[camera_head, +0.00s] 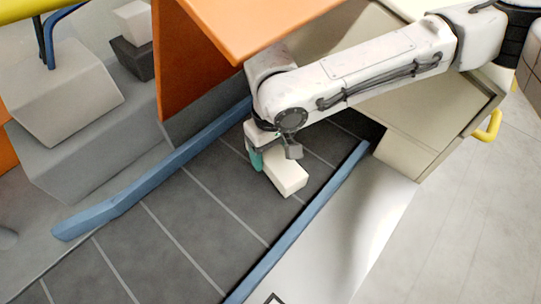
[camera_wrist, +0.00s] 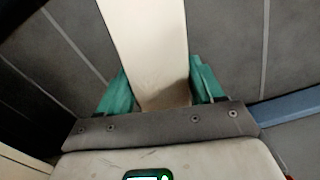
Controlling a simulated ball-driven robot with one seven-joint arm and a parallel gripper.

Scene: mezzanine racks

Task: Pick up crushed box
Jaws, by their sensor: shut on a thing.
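A plain off-white box (camera_head: 287,178) is between the fingers of my gripper (camera_head: 262,160), over the dark conveyor belt (camera_head: 205,212). In the wrist view, the green fingertips of my gripper (camera_wrist: 160,95) press on both sides of the long pale box (camera_wrist: 148,40). The fingers are shut on it. The far end of the box runs out of the wrist view at the top. I cannot tell whether the box rests on the belt or is just above it. No clear crushing shows on its visible faces.
Blue rails (camera_head: 150,178) edge the belt on both sides. An orange panel (camera_head: 195,65) and a cream housing (camera_head: 420,125) with a yellow handle (camera_head: 487,126) stand around the far end. Grey boxes (camera_head: 65,92) sit at the left. The belt's near part is clear.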

